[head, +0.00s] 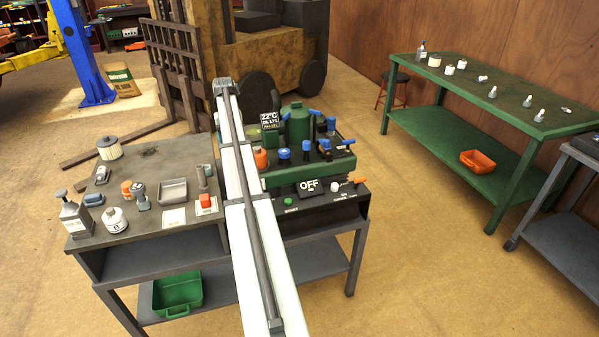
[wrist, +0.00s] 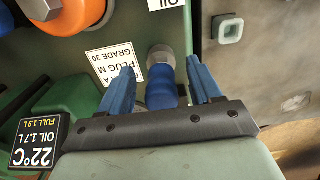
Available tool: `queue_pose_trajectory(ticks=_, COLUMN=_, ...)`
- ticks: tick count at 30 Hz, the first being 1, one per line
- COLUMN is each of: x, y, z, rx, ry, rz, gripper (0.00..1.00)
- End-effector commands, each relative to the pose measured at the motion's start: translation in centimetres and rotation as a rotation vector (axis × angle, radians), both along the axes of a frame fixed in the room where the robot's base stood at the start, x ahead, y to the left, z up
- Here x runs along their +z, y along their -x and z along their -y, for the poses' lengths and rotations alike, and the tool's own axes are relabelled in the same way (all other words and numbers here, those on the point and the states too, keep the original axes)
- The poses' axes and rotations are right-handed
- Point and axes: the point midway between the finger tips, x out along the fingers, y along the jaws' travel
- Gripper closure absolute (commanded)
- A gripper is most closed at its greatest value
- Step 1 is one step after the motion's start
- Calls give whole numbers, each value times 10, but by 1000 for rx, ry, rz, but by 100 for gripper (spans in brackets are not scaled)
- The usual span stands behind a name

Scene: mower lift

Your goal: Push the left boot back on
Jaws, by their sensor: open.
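In the wrist view, a blue, rounded boot (wrist: 161,93) with a grey ring at its far end stands against the green machine. My gripper (wrist: 160,64) is open, with one blue finger on each side of the boot. Narrow gaps show on both sides, so it is not gripped. I cannot tell how far the boot is seated. In the head view the green engine unit (head: 318,172) stands on the bench with several blue-topped parts. My gripper and this boot cannot be made out there; my pale arm seems to cover them.
A display reading 22°C (head: 270,119) and an orange cap (head: 261,158) are close to the boot's side. The left bench (head: 150,152) holds bottles, jars and a metal tray (head: 173,190). A green table (head: 465,85) stands at right, with open floor between.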

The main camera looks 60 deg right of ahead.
Motion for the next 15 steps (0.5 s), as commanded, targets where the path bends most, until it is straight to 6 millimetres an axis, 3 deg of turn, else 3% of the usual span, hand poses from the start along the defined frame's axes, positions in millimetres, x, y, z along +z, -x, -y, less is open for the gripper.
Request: queue_pose_trajectory(ticks=15, x=6, y=0, z=1, rx=0, ry=1, rz=1, gripper=36)
